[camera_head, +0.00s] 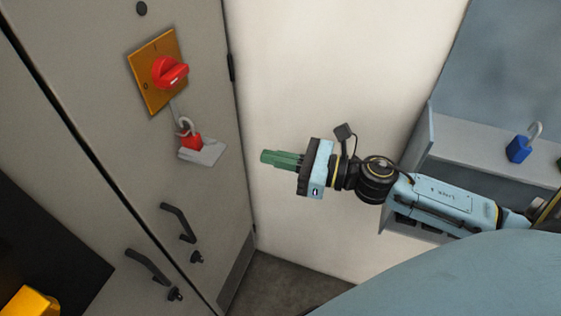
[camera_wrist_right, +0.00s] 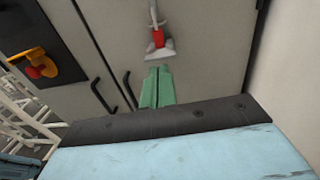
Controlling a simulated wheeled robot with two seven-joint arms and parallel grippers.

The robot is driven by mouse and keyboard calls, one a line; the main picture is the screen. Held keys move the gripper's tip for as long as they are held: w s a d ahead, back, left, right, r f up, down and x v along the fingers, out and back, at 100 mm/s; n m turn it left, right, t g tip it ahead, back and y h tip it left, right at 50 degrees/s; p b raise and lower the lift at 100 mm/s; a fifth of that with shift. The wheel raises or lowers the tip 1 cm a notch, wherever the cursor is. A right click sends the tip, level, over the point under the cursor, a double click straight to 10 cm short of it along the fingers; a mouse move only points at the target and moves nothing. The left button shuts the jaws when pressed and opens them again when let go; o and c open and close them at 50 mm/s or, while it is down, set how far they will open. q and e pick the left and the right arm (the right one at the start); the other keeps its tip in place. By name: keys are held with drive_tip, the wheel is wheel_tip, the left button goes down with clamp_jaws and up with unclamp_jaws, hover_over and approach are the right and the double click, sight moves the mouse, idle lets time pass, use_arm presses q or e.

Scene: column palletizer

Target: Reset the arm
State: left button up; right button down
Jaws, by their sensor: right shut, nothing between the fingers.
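My right gripper (camera_head: 268,157) has green fingers and a pale blue body. It is shut and empty, pointing left toward the grey cabinet, with a gap to the cabinet door. In the right wrist view its green fingers (camera_wrist_right: 157,85) are together in front of the cabinet doors. A red padlock (camera_head: 190,141) with a grey tag (camera_head: 204,152) hangs below the red rotary switch (camera_head: 169,72) on its orange plate. The red padlock (camera_wrist_right: 158,38) also shows in the right wrist view above the fingertips. My left gripper is not in view.
The grey cabinet (camera_head: 222,190) has black door handles (camera_head: 178,222). A blue padlock (camera_head: 518,149) stands on a pale blue shelf (camera_head: 470,135) at the right, behind my arm. A white wall (camera_head: 320,60) is in the middle. The right wrist view shows an orange switch (camera_wrist_right: 36,66) at the left.

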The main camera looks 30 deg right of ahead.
drive_tip(key=shift+s+d, duration=0.3)
